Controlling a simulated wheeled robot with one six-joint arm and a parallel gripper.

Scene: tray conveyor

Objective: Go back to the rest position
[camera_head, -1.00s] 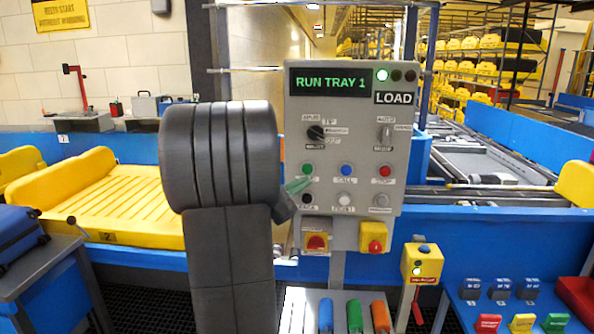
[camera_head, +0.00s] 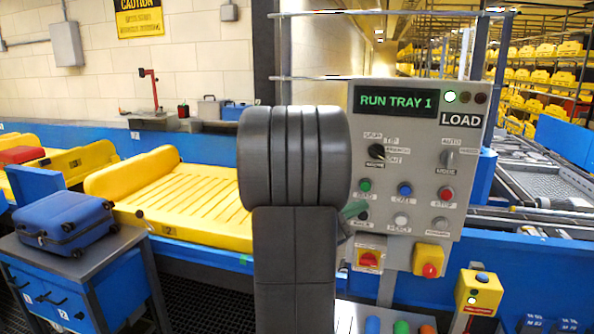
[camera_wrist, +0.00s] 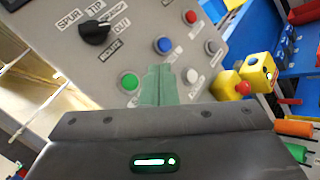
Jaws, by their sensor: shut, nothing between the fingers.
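My gripper (camera_wrist: 158,84) is at the bottom middle of the wrist view. Its green fingers are shut together with nothing between them. They point toward the grey control panel (camera_head: 411,110), over the area between the green button (camera_wrist: 129,82) and the white button (camera_wrist: 192,76). I cannot tell the gap to the panel. In the head view my arm hides most of the gripper; a bit of green finger (camera_head: 354,209) shows by the panel's left edge. The panel screen (camera_head: 396,100) reads RUN TRAY 1, with a lit green lamp beside it.
A yellow tray (camera_head: 175,195) lies on the blue conveyor at the left. A blue suitcase (camera_head: 65,222) rests on a cart (camera_head: 130,238) at the lower left. A yellow button box (camera_head: 478,291) stands at the lower right. Thin rails cross above the panel.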

